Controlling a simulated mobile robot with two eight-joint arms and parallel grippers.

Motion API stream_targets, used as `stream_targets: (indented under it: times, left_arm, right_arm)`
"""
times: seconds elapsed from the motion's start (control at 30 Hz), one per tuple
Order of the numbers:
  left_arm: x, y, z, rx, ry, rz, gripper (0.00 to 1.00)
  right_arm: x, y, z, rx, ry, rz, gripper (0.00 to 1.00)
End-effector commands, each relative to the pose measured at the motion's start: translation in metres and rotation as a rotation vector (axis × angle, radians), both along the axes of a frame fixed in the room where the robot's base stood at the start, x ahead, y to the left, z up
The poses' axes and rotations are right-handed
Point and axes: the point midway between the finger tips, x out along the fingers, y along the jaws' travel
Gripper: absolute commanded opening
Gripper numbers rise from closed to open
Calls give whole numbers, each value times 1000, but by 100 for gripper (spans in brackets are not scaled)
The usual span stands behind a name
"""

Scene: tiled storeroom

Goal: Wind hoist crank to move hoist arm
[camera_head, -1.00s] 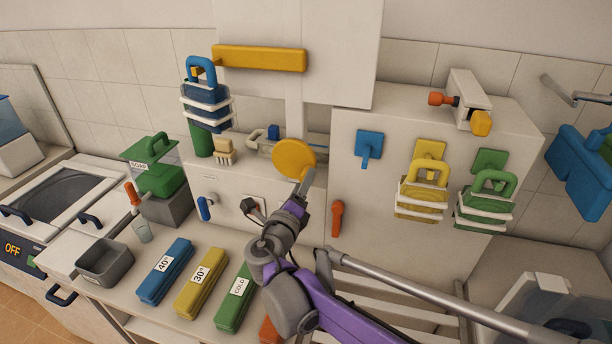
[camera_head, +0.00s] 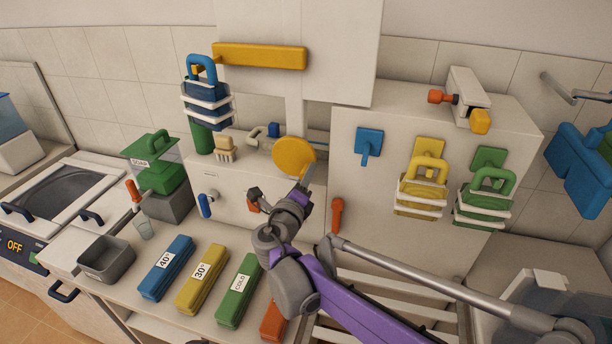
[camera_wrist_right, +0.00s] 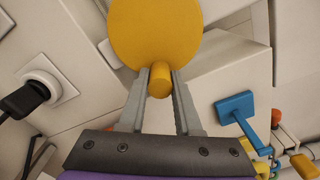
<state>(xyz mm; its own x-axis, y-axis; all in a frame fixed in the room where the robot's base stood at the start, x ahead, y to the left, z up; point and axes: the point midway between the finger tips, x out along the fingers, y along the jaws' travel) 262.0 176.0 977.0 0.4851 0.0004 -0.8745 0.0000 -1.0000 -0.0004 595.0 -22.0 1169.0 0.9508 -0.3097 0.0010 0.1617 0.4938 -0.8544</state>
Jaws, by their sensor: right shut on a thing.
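The yellow disc of the hoist crank (camera_head: 293,157) sits at the front of the white column, in the middle of the head view. Its short yellow knob (camera_wrist_right: 160,82) sticks out toward me in the right wrist view. My right gripper (camera_head: 308,178) is shut on this knob, with one grey finger on each side. The yellow hoist arm (camera_head: 260,57) points left, high on the white panel. A blue basket (camera_head: 207,112) hangs at its left end. My left gripper is not in view.
Yellow (camera_head: 422,196) and green (camera_head: 485,203) baskets hang on the cabinet at right. A blue paddle (camera_head: 369,146) is right of the crank.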

Motion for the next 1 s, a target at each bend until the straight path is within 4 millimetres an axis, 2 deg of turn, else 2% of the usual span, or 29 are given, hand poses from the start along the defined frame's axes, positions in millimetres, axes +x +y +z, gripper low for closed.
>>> stream_targets:
  times: [0.67, 1.0]
  left_arm:
    - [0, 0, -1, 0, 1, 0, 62]
    - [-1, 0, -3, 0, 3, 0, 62]
  right_arm:
    - [0, 1, -2, 19, -4, 3, 0]
    - [0, 4, -8, 114, -34, 3, 0]
